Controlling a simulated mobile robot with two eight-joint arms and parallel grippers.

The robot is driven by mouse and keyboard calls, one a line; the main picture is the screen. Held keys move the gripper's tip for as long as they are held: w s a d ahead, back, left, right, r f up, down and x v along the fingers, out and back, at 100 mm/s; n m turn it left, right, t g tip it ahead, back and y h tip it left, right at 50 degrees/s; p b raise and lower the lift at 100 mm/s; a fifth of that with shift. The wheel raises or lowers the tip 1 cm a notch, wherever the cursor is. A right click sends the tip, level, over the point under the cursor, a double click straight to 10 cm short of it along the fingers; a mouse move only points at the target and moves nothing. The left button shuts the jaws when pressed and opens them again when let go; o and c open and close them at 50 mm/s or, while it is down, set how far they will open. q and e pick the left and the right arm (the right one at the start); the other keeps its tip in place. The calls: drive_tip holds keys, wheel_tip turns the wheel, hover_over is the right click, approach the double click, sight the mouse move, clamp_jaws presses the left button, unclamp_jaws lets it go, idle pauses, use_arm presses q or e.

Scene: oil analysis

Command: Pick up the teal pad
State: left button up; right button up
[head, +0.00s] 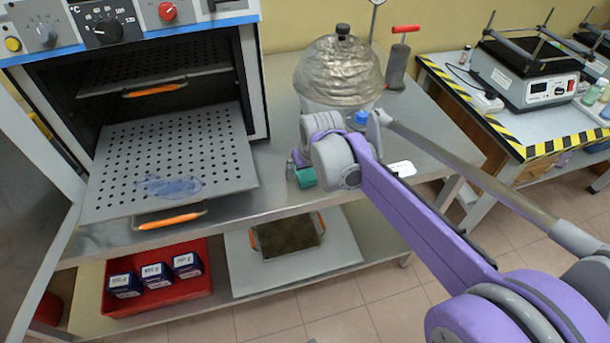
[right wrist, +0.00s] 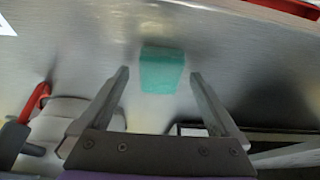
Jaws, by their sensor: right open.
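The teal pad (head: 306,178) lies on the steel bench near its front edge, partly hidden by my right arm in the head view. In the right wrist view the pad (right wrist: 161,72) shows as a small teal block ahead of the fingers, between their tips. My right gripper (right wrist: 158,76) is open and empty, one finger on each side of the pad's outline. In the head view the right gripper (head: 297,161) is just beside and above the pad, mostly hidden by its own wrist. Contact with the pad cannot be told. My left gripper is not in view.
An oven with a pulled-out perforated shelf (head: 120,170) stands left of the pad. A foil-covered vessel (head: 340,72) and a red-handled tool (head: 397,70) stand behind. A red bin (head: 190,305) with several boxes is on the lower shelf. Bench surface (head: 275,110) between oven and vessel is clear.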

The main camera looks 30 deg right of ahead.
sight(306, 174)
drive_tip(key=c, duration=1.4)
wheel_tip(306, 174, up, 10)
drive_tip(key=shift+r+p, duration=0.1)
drive_tip(key=shift+p, duration=0.95)
drive_tip(key=shift+c, duration=0.2)
